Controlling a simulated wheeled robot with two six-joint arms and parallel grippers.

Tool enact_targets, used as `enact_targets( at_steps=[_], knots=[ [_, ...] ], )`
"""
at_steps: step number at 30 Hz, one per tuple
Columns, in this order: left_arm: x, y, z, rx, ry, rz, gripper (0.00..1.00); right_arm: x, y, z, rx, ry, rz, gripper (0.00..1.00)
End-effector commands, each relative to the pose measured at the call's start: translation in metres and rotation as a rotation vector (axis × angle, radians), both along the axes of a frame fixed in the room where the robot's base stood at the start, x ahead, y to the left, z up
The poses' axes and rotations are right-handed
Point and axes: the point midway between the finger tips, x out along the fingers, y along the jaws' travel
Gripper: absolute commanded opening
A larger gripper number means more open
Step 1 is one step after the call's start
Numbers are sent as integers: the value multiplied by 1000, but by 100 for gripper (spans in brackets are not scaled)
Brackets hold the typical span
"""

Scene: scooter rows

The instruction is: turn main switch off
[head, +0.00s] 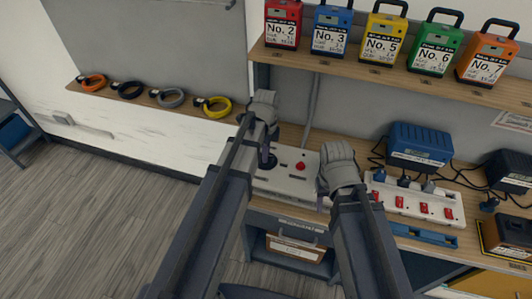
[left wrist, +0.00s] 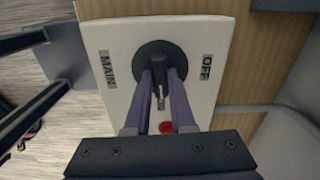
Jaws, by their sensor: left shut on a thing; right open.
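The main switch is a round black knob (left wrist: 155,52) on a white panel (left wrist: 112,38), with a MAIN label (left wrist: 108,69) on one side and an OFF label (left wrist: 206,68) on the other. My left gripper (left wrist: 161,82) is shut on the knob's handle, which lies roughly between the two labels. The head view shows the knob (head: 267,160) partly hidden by my left arm, and the panel (head: 285,185). A red lamp or button (head: 300,165) is lit-looking on the panel. My right gripper (head: 338,165) is open at the panel's right edge; its fingertips are unclear.
A power strip with red switches (head: 424,208) and a blue charger (head: 418,148) stand right of the panel. Battery packs (head: 328,32) line the shelf (head: 380,75) above. The floor (head: 90,220) at left is clear.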

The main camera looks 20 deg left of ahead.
Motion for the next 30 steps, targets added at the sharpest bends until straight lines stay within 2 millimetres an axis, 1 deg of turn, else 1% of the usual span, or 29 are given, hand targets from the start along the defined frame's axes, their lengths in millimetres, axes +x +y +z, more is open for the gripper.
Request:
enact_targets(
  at_steps=[8,30],
  knots=[
    [0,0,0,0,0,213,0,0,0,0,0,0,0,50],
    [0,0,0,0,0,916,0,0,0,0,0,0,0,50]
  ],
)
